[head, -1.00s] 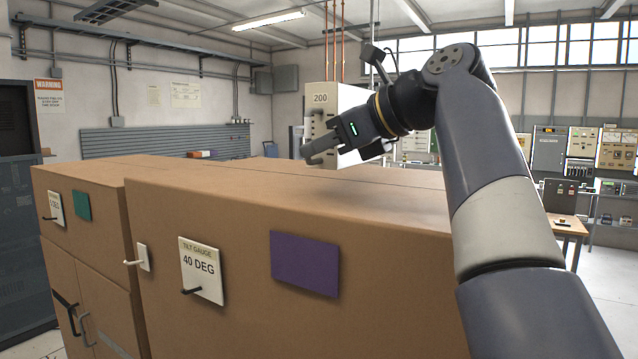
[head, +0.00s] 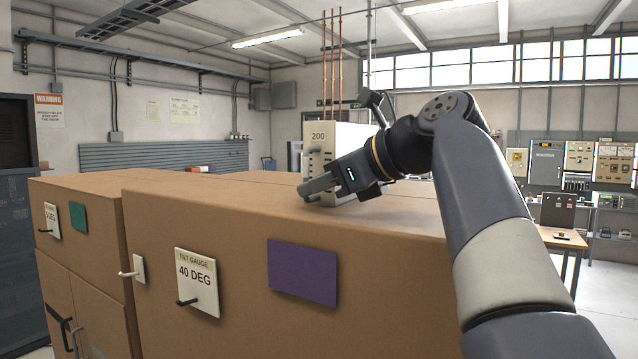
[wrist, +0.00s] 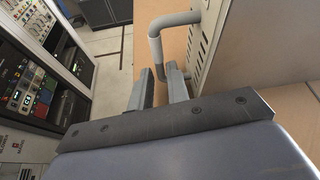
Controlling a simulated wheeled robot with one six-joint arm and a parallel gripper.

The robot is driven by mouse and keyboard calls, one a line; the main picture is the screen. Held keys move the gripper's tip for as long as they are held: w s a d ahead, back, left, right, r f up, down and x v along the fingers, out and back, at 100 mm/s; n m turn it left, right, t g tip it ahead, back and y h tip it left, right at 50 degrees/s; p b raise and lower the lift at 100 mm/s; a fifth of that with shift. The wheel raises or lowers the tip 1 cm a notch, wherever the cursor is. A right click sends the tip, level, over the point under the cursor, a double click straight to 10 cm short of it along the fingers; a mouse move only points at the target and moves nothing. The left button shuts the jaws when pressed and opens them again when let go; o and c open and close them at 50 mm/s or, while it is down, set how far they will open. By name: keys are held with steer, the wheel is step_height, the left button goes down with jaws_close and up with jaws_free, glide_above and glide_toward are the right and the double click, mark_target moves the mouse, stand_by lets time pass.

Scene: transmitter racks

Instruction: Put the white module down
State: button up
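The white module (head: 345,135), a tall box marked 200, stands roughly upright at the top of the brown cabinet (head: 230,190). Its lower edge is at or just above the cabinet top; I cannot tell whether it touches. My gripper (head: 312,188) is low at the module's front side. In the wrist view, the module's slotted side (wrist: 205,45) is at the right. Its grey tube handle (wrist: 157,50) runs down between my two fingers (wrist: 160,82), which look closed around it. My gripper hides part of the module's lower front.
The cabinet front carries a purple panel (head: 302,272), a tilt gauge plate (head: 197,282) reading 40 DEG and a small lever (head: 137,269).

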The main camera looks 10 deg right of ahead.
steer(key=o, duration=0.3)
steer(key=shift+r, duration=0.2)
steer(key=p+v, duration=0.1)
steer(key=v, duration=1.1)
steer(key=shift+d+f, duration=0.1)
